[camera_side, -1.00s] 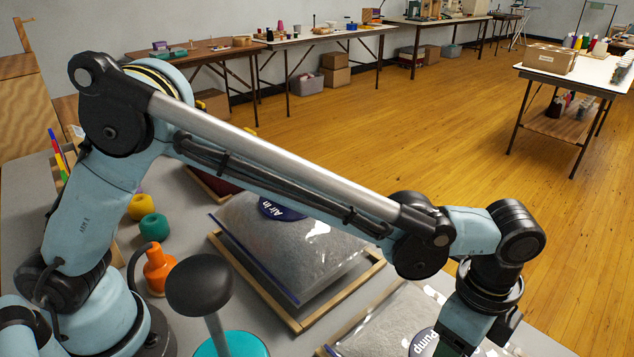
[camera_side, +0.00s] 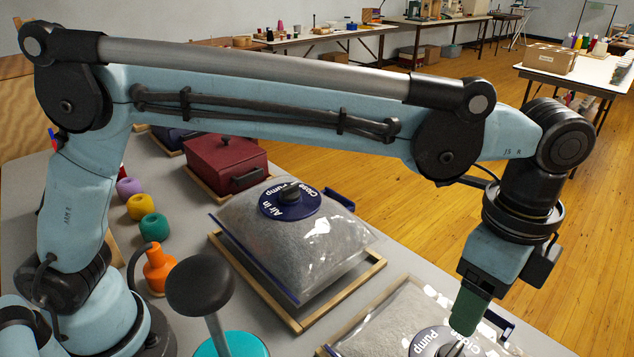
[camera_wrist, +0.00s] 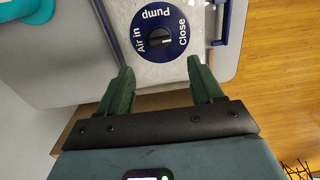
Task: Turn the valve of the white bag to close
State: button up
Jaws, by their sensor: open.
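The near bag (camera_side: 375,335) lies at the bottom of the side view, partly cut off. Its round blue valve dial (camera_side: 425,343) is partly covered by my gripper. In the wrist view the whole dial (camera_wrist: 146,25) shows, reading "Air in", "Pump" and "Close". A black knob (camera_wrist: 160,39) sits at its centre, with a light mark on its right side, toward "Close". My gripper (camera_wrist: 161,66) is open and empty, its two green fingers spread below the dial in the picture. In the side view my gripper (camera_side: 466,328) points down above this bag; contact with the knob cannot be seen.
Another clear bag (camera_side: 280,250) with grey filling and a blue dial (camera_side: 290,201) lies in a wooden frame (camera_side: 345,300). Behind it is a dark red case (camera_side: 225,163). An orange bottle (camera_side: 157,270) and coloured yarn balls (camera_side: 140,206) stand left.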

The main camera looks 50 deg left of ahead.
aim_at(455, 349)
jog(key=shift+r, duration=1)
jog(key=shift+f, duration=0.1)
notch_tip(455, 349, down, 12)
dwell(0.5)
jog(key=n, duration=0.8)
jog(key=shift+n, duration=0.4)
jog(key=n, duration=0.9)
dwell(1.4)
